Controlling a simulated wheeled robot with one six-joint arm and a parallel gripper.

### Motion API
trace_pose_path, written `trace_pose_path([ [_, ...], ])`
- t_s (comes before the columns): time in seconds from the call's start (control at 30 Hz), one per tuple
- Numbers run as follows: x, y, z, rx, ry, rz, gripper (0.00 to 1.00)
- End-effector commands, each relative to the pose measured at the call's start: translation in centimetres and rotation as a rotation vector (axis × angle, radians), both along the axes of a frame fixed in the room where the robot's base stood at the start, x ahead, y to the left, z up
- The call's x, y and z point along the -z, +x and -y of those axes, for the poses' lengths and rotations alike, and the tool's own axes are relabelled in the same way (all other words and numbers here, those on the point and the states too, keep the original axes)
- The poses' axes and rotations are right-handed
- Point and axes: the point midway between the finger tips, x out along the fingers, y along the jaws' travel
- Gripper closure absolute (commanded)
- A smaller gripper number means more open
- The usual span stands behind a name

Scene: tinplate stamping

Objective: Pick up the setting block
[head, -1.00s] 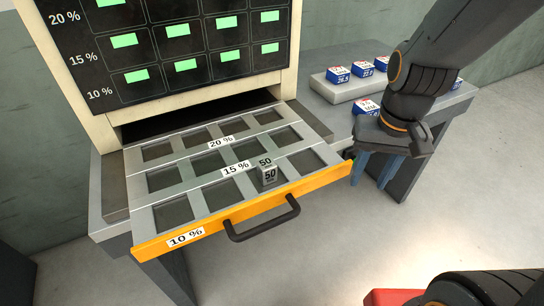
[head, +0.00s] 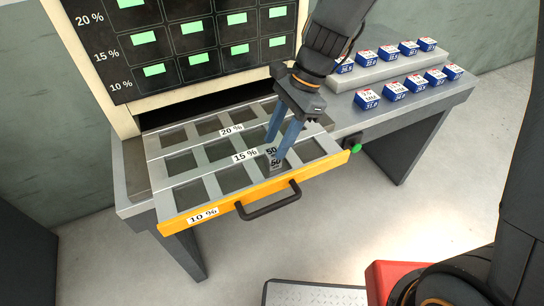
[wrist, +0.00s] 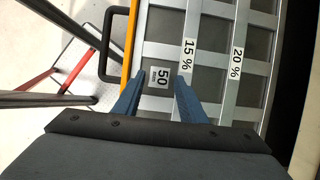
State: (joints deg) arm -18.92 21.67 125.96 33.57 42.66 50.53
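The setting block (head: 276,164) is a small grey block marked 50. It sits in the front row of the pulled-out drawer's grid, near the right end, partly hidden behind a finger in the head view. In the wrist view its top (wrist: 160,77) shows the number 50. My gripper (head: 273,148) points down over it with two blue fingers spread apart. In the wrist view the block lies between the fingertips, with a gap visible on each side. Whether the tips reach down beside the block is hard to tell.
The drawer (head: 300,180) has an orange front with a black handle (head: 270,205) and rows labelled 10 %, 15 % and 20 %. Several blue-and-white boxes stand on the right of the bench, some on a grey step (head: 385,70). A green button (head: 356,148) sits by the drawer's right end.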

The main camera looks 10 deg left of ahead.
Motion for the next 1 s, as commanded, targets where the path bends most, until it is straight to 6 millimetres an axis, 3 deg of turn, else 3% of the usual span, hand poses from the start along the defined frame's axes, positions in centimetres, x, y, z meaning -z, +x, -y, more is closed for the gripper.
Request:
trace_pose_path([
  [0.3, 3.6, -0.8, -0.9, -0.003, -0.001, -0.002, 0.62],
  [0.67, 4.4, -0.9, -1.1, -0.003, -0.001, 0.002, 0.62],
  [0.9, 4.4, -0.9, -1.1, -0.003, 0.0, 0.002, 1.0],
  [1.0, 4.4, -0.8, -1.2, -0.003, 0.0, 0.002, 1.0],
])
